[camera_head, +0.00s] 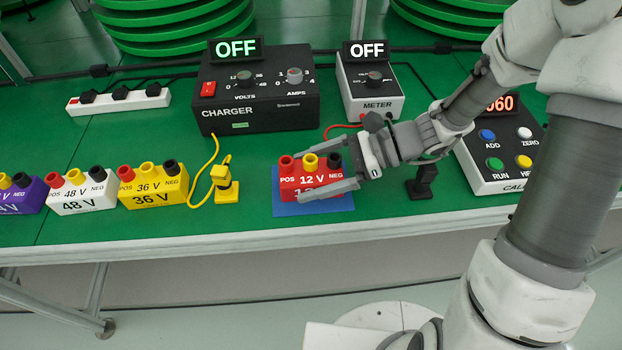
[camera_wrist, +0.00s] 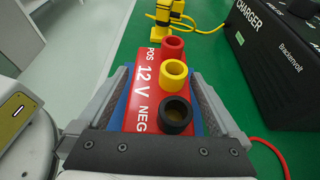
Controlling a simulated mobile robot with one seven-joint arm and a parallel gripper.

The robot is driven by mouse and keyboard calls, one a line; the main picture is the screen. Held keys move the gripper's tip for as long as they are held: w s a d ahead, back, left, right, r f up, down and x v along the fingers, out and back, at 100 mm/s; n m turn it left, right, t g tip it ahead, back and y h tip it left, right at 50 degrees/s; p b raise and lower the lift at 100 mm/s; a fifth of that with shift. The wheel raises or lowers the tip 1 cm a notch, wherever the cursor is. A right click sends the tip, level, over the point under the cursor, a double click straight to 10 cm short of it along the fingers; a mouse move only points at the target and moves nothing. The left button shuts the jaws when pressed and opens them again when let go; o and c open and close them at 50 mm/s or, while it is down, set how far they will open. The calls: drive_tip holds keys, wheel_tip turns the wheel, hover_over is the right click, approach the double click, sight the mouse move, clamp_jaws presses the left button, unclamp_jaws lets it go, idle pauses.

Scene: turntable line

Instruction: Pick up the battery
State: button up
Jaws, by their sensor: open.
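The red 12 V battery (camera_head: 299,181) stands upright on a blue mat (camera_head: 287,208) on the green table. Its top carries a red, a yellow and a black terminal, which also show on the battery in the wrist view (camera_wrist: 147,88). My gripper (camera_head: 338,173) is open and reaches in from the right, low at the mat. In the wrist view its two fingers lie along either side of the battery. I cannot tell whether either finger touches it. The fingers hide part of the battery's front and of the mat.
A yellow 36 V battery (camera_head: 152,190), a white 48 V battery (camera_head: 83,194) and a purple battery (camera_head: 22,196) stand to the left. A yellow plug (camera_head: 226,188) with its cord is close by. The charger (camera_head: 257,93) and meter (camera_head: 371,90) stand behind, both reading OFF.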

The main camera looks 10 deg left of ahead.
clamp_jaws()
idle(0.5)
drive_tip(key=shift+r, duration=0.2)
